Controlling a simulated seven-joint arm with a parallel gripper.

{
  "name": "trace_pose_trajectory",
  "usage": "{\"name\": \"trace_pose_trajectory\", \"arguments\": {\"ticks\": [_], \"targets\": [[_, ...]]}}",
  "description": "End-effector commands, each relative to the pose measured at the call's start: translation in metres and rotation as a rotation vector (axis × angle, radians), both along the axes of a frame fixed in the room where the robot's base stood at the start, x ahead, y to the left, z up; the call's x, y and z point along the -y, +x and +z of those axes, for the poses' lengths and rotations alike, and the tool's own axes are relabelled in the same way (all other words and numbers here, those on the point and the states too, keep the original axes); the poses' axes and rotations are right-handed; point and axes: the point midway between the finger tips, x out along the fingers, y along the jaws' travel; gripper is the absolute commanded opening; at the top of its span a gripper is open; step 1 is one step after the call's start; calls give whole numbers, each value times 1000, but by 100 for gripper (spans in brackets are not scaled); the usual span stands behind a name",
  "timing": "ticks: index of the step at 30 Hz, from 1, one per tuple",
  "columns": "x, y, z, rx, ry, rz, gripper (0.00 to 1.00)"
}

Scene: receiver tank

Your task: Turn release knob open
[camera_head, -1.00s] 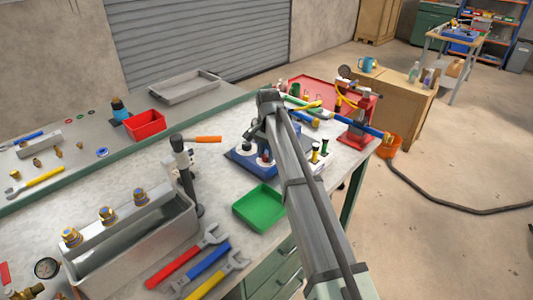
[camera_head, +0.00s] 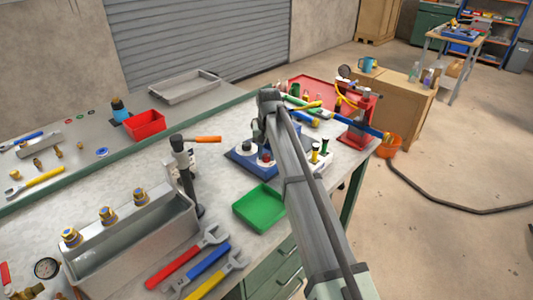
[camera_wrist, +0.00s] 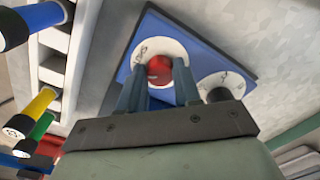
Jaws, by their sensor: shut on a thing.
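A blue panel (camera_wrist: 205,52) carries two white round dials in the wrist view. A red knob (camera_wrist: 158,68) stands on the left dial, and a black knob (camera_wrist: 220,93) on the right one. The dial markings are too small to read. My gripper (camera_wrist: 160,80) is shut on the red knob, with one finger on each side of it. In the head view the blue panel (camera_head: 240,166) lies on the workbench, partly covered by my arm. The black knob (camera_head: 247,146) and red knob (camera_head: 265,158) show small there.
Several upright coloured plugs stand beside the panel, including a yellow one (camera_wrist: 30,112) and a green one (camera_wrist: 36,134). A green tray (camera_head: 259,208) and a post with an orange handle (camera_head: 205,139) stand near the panel. A red stand (camera_head: 358,125) is at the right.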

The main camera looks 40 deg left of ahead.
Motion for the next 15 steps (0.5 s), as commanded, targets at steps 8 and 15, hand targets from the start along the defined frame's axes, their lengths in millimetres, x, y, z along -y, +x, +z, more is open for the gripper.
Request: {"name": "trace_pose_trajectory", "arguments": {"ticks": [8,15], "targets": [[-1,0,0,-1,1,263,3],[-1,0,0,-1,1,490,3]]}}
